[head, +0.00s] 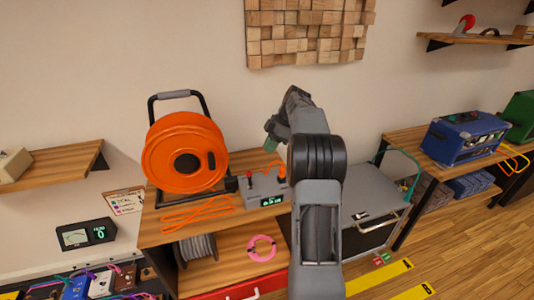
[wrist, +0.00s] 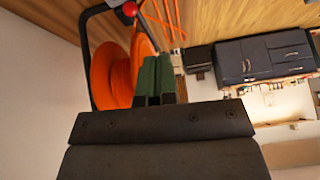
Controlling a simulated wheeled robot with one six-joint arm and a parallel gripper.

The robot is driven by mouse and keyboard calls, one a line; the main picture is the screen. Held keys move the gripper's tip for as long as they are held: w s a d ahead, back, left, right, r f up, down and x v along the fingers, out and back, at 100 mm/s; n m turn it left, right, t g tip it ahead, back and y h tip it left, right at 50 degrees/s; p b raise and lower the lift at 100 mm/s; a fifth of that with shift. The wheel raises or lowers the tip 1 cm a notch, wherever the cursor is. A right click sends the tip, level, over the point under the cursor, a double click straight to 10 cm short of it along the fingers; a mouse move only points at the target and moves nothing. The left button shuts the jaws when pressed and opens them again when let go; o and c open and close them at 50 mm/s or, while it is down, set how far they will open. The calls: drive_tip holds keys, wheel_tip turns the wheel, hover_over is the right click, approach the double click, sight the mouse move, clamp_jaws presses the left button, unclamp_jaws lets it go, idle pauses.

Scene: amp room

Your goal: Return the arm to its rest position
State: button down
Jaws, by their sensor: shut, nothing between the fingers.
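My arm rises through the middle of the head view, bent at the top. My gripper (head: 271,132) hangs in the air at its end, just right of the orange cable reel (head: 180,155) and above the bench. In the wrist view my gripper's two green fingers (wrist: 158,74) lie together with nothing between them. The orange reel (wrist: 112,75) and its dark frame show behind and left of the fingers there.
A grey box with a green display (head: 265,188) and an orange cable (head: 198,211) sit on the wooden bench (head: 152,230). A grey case (head: 368,200) stands right of it, partly behind my arm. A blue unit (head: 465,138) is farther right. Wooden shelves (head: 50,163) project from the wall.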

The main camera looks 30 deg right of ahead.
drive_tip(key=shift+d+r, duration=0.1)
idle(0.6)
wheel_tip(320, 180, down, 5)
drive_tip(key=s+m+h, duration=0.1)
drive_tip(key=s+m, duration=0.1)
drive_tip(key=m, duration=0.6)
drive_tip(key=s+a+r+m+t+h, duration=0.2)
drive_tip(key=s+a+m+h, duration=0.2)
drive_tip(key=s+a, duration=1.7)
drive_tip(key=shift+s+a+m+h, duration=0.2)
drive_tip(key=shift+m+h, duration=0.1)
drive_tip(key=shift+m, duration=0.8)
